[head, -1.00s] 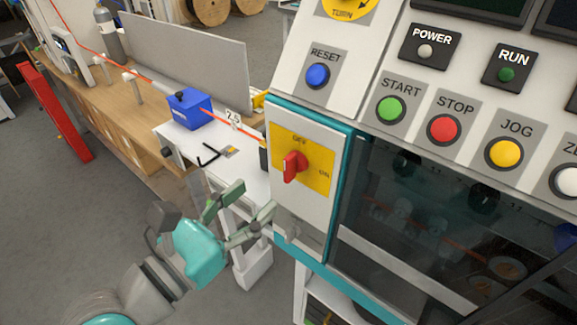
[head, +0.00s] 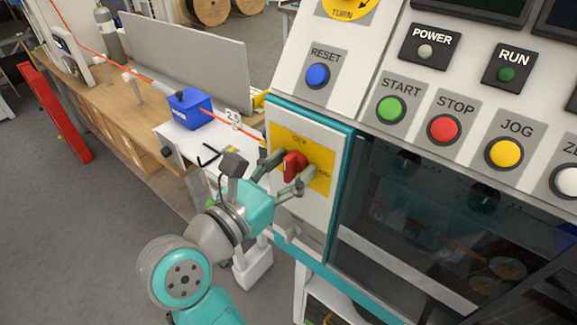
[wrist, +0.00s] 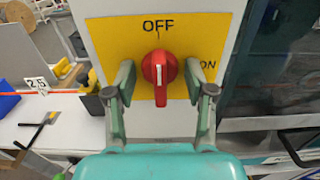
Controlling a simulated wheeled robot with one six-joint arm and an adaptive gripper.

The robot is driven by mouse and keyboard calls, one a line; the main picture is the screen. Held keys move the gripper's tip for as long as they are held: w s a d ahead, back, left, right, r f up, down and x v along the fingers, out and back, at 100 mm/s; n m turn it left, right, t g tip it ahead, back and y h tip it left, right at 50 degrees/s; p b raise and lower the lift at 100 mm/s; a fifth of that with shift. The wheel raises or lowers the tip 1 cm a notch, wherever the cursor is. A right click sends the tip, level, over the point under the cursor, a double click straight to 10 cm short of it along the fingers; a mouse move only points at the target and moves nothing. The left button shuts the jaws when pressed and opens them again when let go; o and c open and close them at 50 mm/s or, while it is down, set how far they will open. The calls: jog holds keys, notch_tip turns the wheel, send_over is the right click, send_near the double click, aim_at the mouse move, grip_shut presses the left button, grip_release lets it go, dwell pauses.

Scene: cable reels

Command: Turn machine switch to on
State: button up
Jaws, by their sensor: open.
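The machine switch is a red rotary knob (head: 294,165) on a yellow plate (head: 318,160) marked OFF at the top and ON at the right. In the wrist view the red knob (wrist: 159,68) stands upright, its ridge in line with OFF. My gripper (head: 285,172) is in front of the plate with its fingers open, one on each side of the knob. In the wrist view my gripper (wrist: 160,85) shows a gap between each finger and the knob. The fingers are not closed on it.
The control panel above holds a blue RESET button (head: 317,75), a green START button (head: 391,109) and a red STOP button (head: 444,129). A dark window (head: 430,220) is right of the switch. A white table with a blue box (head: 189,108) stands at left.

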jog(key=c, duration=0.7)
